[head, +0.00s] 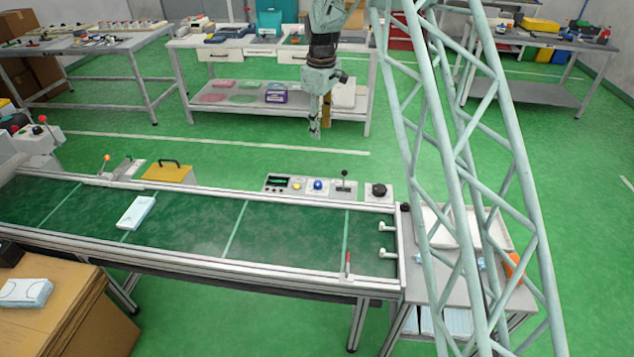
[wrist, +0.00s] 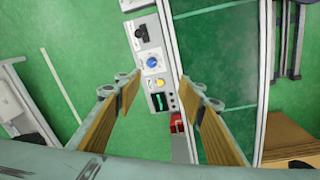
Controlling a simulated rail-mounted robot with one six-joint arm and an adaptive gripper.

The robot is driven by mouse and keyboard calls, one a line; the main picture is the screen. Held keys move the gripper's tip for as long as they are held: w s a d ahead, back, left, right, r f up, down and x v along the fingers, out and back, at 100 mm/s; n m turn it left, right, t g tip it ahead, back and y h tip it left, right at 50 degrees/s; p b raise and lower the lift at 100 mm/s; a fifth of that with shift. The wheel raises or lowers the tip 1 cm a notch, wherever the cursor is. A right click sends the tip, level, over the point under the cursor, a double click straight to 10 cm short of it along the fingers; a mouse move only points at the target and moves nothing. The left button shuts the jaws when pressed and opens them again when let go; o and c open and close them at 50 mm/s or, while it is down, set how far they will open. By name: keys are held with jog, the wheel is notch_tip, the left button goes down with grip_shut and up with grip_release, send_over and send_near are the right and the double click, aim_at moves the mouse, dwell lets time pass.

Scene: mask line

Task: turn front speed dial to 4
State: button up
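A control panel stands along the far rail of the conveyor. It carries a blue dial (head: 318,185), a yellow button (head: 297,186) and a dark display (head: 276,184). A separate black dial (head: 379,190) sits to the right; I cannot tell which dial is the front speed dial, and no scale numbers are legible. My gripper (head: 314,130) hangs in the air, pointing down, apart from the panel. In the wrist view my gripper (wrist: 160,90) is open and empty, and between and beyond its fingers lie the blue dial (wrist: 152,62), yellow button (wrist: 160,82) and display (wrist: 159,101).
A yellow case (head: 168,173) is left of the panel. A pale mask pack (head: 137,212) lies on the green belt (head: 285,235). My lattice column is at right. Open floor lies behind the panel.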

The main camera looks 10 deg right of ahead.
jog(key=n, duration=0.2)
send_over(317, 183)
notch_tip(317, 183, down, 18)
jog(key=shift+s+a+f+g, duration=0.15)
jog(key=shift+s+f+g, duration=0.05)
jog(key=shift+f+g, duration=0.1)
jog(key=shift+f, duration=0.1)
jog(key=shift+w+f+b, duration=0.15)
jog(key=shift+f+b, duration=0.35)
jog(key=shift+f, duration=2.9)
jog(key=shift+w+f+b, duration=0.15)
jog(key=shift+f+b, duration=0.3)
jog(key=shift+f, duration=2.9)
jog(key=shift+c, duration=0.9)
jog(key=c, duration=0.7)
